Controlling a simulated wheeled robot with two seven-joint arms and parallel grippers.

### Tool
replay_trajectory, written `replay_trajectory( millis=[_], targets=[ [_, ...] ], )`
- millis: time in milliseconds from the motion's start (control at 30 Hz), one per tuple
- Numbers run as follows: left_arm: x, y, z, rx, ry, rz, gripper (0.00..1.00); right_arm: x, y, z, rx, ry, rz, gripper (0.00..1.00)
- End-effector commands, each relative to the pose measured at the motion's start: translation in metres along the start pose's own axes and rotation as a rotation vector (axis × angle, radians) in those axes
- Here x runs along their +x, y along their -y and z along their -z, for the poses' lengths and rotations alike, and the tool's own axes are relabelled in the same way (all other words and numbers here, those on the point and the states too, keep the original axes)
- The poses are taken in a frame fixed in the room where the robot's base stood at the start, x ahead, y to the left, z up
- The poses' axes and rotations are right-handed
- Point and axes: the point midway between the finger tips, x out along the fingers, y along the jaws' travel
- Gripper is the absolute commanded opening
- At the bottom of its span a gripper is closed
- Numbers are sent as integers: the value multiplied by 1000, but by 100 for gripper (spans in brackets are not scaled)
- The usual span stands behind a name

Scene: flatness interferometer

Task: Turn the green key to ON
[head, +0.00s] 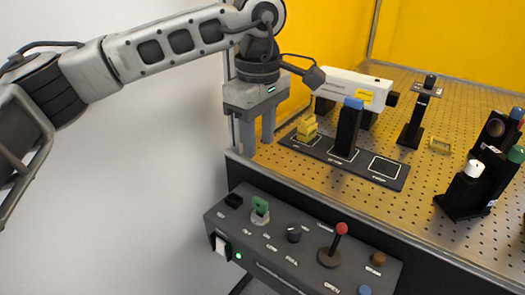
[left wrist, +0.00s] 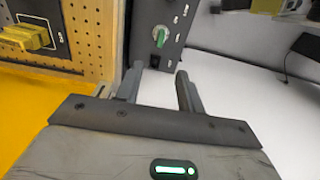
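The green key (head: 260,204) stands in its round lock near the left end of the dark control panel (head: 222,214). In the left wrist view the green key (left wrist: 160,38) sits ahead of the fingertips, near the top centre. My left gripper (head: 257,142) hangs above and behind the panel, at the near left corner of the perforated table. In the left wrist view its two fingers (left wrist: 158,76) are apart with nothing between them. The gripper does not touch the key. My right gripper is not in view.
The panel also carries a black knob (head: 293,233), a red-tipped lever (head: 335,243), a lit switch (head: 221,247) and coloured buttons. On the perforated table, a dark tray (head: 310,147) holds a yellow block (head: 307,129) and a blue-topped black post (head: 348,127). White space lies left of the panel.

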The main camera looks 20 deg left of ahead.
Motion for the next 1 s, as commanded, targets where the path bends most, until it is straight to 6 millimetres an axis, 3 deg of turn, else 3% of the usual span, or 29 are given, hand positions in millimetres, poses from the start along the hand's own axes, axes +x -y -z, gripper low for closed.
replay_trajectory(
  millis=[167, 700, 1000],
  targets=[
    [24, 1, -1, 1, 3, 5, 38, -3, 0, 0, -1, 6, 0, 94],
    [127, 1, -3, 1, 6, 5, 38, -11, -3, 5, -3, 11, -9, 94],
    [154, 0, -3, 1, 6, 0, 38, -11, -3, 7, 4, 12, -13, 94]
  ],
)
